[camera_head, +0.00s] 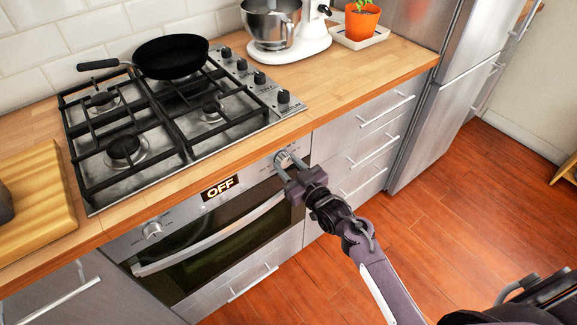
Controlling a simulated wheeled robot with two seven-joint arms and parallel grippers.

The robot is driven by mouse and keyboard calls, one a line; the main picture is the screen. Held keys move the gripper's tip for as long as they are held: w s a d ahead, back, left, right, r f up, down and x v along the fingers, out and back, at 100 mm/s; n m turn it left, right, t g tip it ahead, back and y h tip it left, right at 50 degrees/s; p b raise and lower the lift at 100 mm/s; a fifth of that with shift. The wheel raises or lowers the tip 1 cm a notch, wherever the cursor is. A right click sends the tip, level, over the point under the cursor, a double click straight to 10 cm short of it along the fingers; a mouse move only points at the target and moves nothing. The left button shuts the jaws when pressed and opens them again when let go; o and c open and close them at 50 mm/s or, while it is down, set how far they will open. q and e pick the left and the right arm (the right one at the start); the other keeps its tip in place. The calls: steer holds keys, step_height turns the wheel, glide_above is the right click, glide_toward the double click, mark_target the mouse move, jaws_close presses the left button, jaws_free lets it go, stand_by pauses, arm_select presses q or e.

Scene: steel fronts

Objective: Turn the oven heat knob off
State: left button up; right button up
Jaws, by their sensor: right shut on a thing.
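The oven (215,235) has a steel front panel with a small display (219,187) that reads OFF. My right gripper (283,165) is at the panel's right end, shut on the right oven knob (284,158). The fingers hide part of this knob, so I cannot read its marking. A second knob (152,230) sits at the panel's left end, untouched. Which of the two is the heat knob cannot be told from the lettering. My left gripper is not in view.
The oven handle (210,240) runs below the panel. A gas hob (170,125) with a black pan (171,57) is on the wooden counter. A mixer (287,30) and a potted plant (361,20) stand at the back. Drawers (365,140) are to the right; the floor (440,190) there is clear.

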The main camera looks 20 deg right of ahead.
steer(key=n, duration=0.5)
steer(key=shift+b, duration=0.35)
steer(key=shift+n, duration=0.4)
steer(key=o, duration=1)
steer(key=shift+d, duration=0.1)
steer(key=v, duration=0.7)
steer(key=shift+s+d, duration=0.15)
steer(key=shift+s, duration=0.2)
steer(key=shift+f, duration=0.15)
